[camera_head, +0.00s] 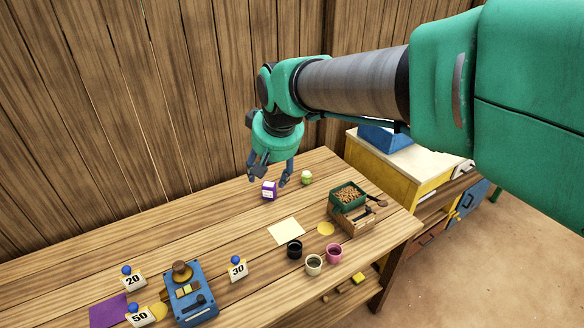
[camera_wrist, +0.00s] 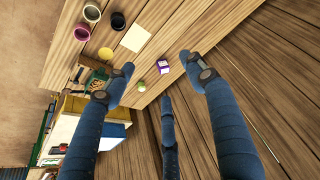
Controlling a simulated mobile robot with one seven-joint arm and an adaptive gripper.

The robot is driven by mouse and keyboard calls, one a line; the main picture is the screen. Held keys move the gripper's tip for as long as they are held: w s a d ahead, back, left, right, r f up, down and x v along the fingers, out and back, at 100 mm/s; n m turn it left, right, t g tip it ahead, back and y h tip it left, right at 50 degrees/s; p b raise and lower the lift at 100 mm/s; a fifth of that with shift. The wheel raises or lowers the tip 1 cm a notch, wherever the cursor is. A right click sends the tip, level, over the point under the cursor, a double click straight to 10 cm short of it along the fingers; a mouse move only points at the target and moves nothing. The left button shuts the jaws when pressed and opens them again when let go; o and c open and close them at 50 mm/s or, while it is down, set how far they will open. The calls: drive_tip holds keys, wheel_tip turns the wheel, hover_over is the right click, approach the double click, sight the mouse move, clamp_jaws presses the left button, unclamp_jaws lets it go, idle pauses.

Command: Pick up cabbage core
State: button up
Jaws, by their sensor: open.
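The small pale green round piece, which looks like the cabbage core (camera_head: 306,178), stands on the wooden table (camera_head: 235,215) near its far right end. It also shows in the wrist view (camera_wrist: 141,87), between the left and middle fingers in the picture. My gripper (camera_head: 269,176) is open and empty above the table, to the left of the green piece and apart from it. Its three blue fingers are spread in the wrist view (camera_wrist: 157,75). A purple and white box (camera_head: 269,192) stands just below the fingers, left of the green piece; I cannot tell whether a finger touches it.
A plank wall (camera_head: 120,110) rises behind the table. A green tray of brown pieces (camera_head: 348,194) stands to the right. A cream sheet (camera_head: 286,232), a yellow disc (camera_head: 325,228) and black (camera_head: 294,249), pink (camera_head: 334,254) and beige (camera_head: 314,265) cups lie in front. A blue scale (camera_head: 198,305) stands left.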

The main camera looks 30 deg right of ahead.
drive_tip(key=w+d+f+p, duration=0.1)
drive_tip(key=w+d+p, duration=0.1)
drive_tip(key=w+d, duration=0.3)
drive_tip(key=w+d+p, duration=0.1)
drive_tip(key=w+d, duration=0.1)
drive_tip(key=w, duration=0.5)
drive_tip(key=m+g+p, duration=0.2)
drive_tip(key=m+p, duration=0.1)
drive_tip(key=p, duration=0.7)
hover_over(306, 174)
drive_tip(key=s+a, duration=0.1)
drive_tip(key=s, duration=0.2)
wheel_tip(306, 174, down, 27)
drive_tip(key=shift+s+r+h, duration=0.1)
drive_tip(key=shift+r+h, duration=0.05)
drive_tip(key=shift+h, duration=0.15)
drive_tip(key=shift+x, duration=4.25)
